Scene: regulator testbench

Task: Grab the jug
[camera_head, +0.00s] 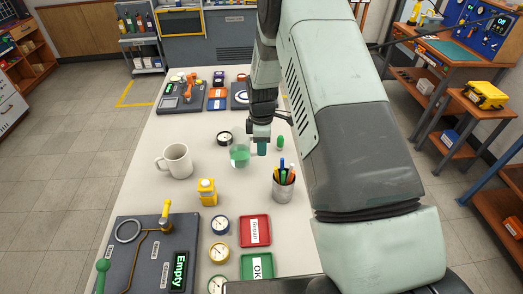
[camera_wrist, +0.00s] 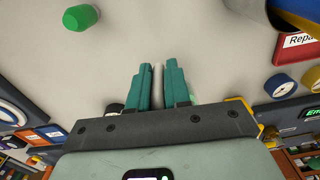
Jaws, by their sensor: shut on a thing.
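The jug (camera_head: 239,154) looks like a clear, green-tinted vessel, upright on the pale bench. My gripper (camera_head: 262,149) points down right beside it, on its right side. In the wrist view, my gripper's teal fingers (camera_wrist: 158,68) are closed on a narrow pale grey strip (camera_wrist: 157,88), which seems to be the jug's handle. The jug's body is mostly hidden behind the fingers and gripper base there; a faint green patch shows by the right finger.
A white mug (camera_head: 176,161) stands to the left. A pen cup (camera_head: 283,190) stands close in front, right of the yellow object (camera_head: 207,192). A green knob-like piece (camera_head: 280,142) sits just right of my gripper. Gauges, trays and panels fill the near bench.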

